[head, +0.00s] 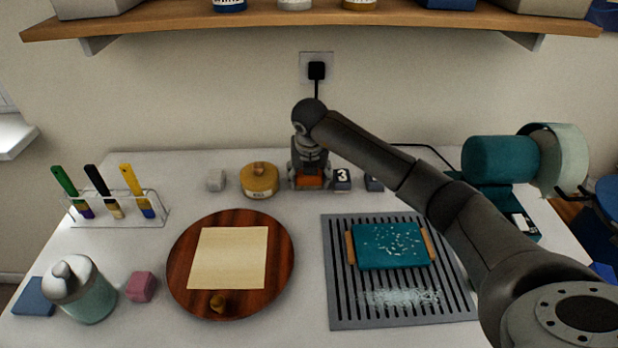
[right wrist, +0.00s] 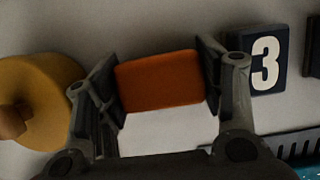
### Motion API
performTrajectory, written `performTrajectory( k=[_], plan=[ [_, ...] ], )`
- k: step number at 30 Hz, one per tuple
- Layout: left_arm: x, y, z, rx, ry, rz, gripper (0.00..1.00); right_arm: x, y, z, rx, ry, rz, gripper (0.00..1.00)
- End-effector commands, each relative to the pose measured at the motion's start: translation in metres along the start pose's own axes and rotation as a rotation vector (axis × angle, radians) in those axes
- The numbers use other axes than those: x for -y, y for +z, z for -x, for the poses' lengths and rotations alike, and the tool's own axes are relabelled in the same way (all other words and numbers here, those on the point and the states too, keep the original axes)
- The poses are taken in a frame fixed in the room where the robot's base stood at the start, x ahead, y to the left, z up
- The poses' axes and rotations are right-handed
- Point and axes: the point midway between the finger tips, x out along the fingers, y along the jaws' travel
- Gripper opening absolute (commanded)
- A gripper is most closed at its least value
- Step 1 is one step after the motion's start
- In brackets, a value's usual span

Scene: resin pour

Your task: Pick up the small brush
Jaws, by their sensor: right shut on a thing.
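Three brushes stand upright in a clear rack (head: 118,208) at the left of the table: one with a green handle (head: 65,181), one with a black handle (head: 97,179) and one with a yellow handle (head: 131,180). I cannot tell which is the small one. My right gripper (head: 310,184) is at the back middle of the table, far to the right of the rack. It is shut on an orange block (right wrist: 158,80), with one finger on each side. The block also shows in the head view (head: 312,182), partly hidden. My left gripper is not in view.
A yellow lidded pot (head: 259,180) and a dark block marked 3 (head: 342,180) flank my right gripper. A round wooden board (head: 183,285), a grey slotted tray (head: 340,315) and a bottle (head: 90,300) stand nearer. A shelf (head: 320,17) hangs above the back.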

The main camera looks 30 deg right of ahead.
Motion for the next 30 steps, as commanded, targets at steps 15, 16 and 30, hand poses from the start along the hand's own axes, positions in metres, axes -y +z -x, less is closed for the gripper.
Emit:
performTrajectory(
  k=[15,16,30],
  plan=[
    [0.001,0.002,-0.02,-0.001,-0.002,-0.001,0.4,-0.001,-0.005,0.064,0.007,0.004,0.003,0.34],
    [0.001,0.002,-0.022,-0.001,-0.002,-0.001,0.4,-0.001,-0.009,0.073,0.008,0.004,0.004,0.34],
    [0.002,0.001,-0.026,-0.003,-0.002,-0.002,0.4,0.001,-0.079,0.154,0.005,-0.001,0.002,0.34]
  ],
)
